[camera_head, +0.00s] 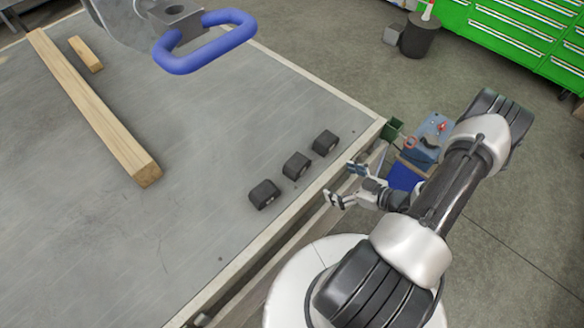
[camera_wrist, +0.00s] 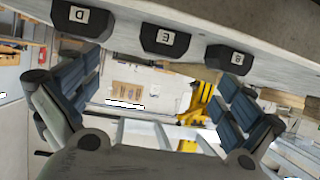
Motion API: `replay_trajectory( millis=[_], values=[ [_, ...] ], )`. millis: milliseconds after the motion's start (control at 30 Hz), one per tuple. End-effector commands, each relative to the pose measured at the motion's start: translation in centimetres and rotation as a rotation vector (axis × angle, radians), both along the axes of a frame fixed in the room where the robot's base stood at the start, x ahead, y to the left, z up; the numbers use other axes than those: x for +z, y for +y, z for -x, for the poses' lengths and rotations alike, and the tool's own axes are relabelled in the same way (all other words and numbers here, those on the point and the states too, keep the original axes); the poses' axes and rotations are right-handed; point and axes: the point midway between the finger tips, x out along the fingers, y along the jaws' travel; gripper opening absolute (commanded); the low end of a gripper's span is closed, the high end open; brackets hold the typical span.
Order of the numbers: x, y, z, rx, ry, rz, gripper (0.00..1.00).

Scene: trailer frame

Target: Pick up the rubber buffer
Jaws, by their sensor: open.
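Three dark rubber buffers lie in a row near the table's edge in the head view: the nearest (camera_head: 264,194), the middle one (camera_head: 297,165) and the farthest (camera_head: 325,142). The wrist view shows them along its top: left (camera_wrist: 84,19), middle (camera_wrist: 167,40) and right (camera_wrist: 229,59). Each has a pale label with a letter, seemingly D, E and B, upside down. My gripper (camera_head: 345,184) is open and empty just off the table edge, beside the row and touching none. Its spread fingers frame the wrist view (camera_wrist: 157,95).
The grey table (camera_head: 200,130) carries a long wooden beam (camera_head: 95,105) and a short block (camera_head: 86,54). A blue loop handle on a metal part (camera_head: 205,42) hangs over its far side. A blue-grey toolbox (camera_head: 430,140) stands beyond the edge. The tabletop around the buffers is clear.

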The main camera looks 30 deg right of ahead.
Motion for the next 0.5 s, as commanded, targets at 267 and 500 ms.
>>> replay_trajectory(
  millis=[267,500],
  values=[
    [-1.6,2.0,-2.6,0.008,-0.017,-0.02,1.0],
    [-3.7,4.0,-7.1,0.009,-0.017,-0.018,1.0]
  ],
)
